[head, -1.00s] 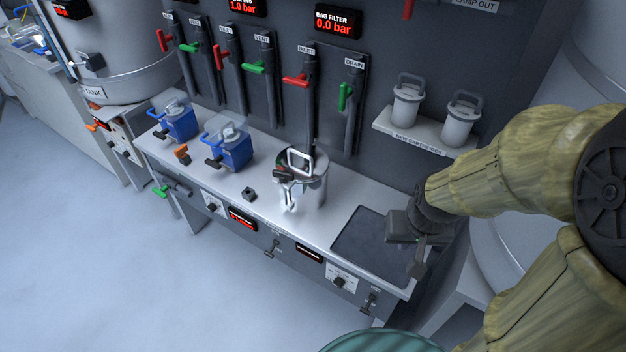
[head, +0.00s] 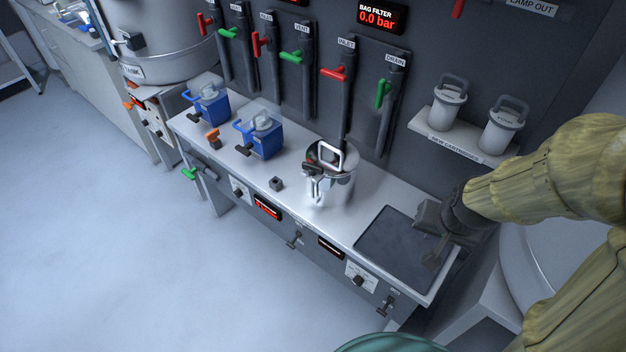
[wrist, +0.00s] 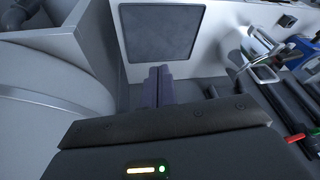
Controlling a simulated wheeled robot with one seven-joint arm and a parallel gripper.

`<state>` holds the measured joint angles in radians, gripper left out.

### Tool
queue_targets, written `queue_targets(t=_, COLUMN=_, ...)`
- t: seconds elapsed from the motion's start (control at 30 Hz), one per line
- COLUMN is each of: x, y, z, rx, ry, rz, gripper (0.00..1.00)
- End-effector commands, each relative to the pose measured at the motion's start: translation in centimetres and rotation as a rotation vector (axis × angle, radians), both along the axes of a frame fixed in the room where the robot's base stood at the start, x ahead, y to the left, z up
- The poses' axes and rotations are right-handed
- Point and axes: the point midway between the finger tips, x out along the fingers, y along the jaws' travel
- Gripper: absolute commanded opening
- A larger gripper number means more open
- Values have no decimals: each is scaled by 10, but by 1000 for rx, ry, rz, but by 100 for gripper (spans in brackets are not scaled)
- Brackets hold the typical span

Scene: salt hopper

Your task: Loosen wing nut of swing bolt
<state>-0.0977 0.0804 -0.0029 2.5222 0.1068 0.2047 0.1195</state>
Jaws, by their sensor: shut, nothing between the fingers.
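A shiny metal filter housing (head: 338,190) with a white lid handle stands on the bench, left of the dark mat. The swing bolt (head: 316,188) is at its front left side, with a small dark and reddish part near its top. The wing nut is too small to make out clearly. The housing also shows at the right in the wrist view (wrist: 262,62). My gripper (head: 431,263) is over the right part of the mat, well to the right of the housing and not touching it. Its fingers (wrist: 158,86) are together and empty.
The dark mat (head: 392,250) lies bare on the bench's right end. Two blue units (head: 262,137) and a small dark block (head: 276,183) stand left of the housing. Red and green valve handles (head: 384,94) and a cartridge shelf (head: 462,146) are on the back panel.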

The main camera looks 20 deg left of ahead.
Motion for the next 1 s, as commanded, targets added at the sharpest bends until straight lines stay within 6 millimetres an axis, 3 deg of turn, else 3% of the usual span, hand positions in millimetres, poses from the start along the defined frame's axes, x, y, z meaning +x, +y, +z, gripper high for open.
queue_targets(t=0.1, x=40, y=48, z=-13, rx=104, ry=-93, rz=-128, gripper=0)
queue_targets(t=0.3, x=95, y=134, z=-35, rx=313, ry=-273, rz=-423, gripper=0)
queue_targets(t=0.5, x=115, y=208, z=-61, rx=513, ry=-460, rz=-698, gripper=0)
queue_targets(t=0.67, x=104, y=256, z=-81, rx=682, ry=-631, rz=-875, gripper=0)
queue_targets(t=0.8, x=75, y=289, z=-94, rx=849, ry=-799, rz=-975, gripper=0)
queue_targets(t=1.0, x=25, y=313, z=-101, rx=1076, ry=-1001, rz=-1017, gripper=0)
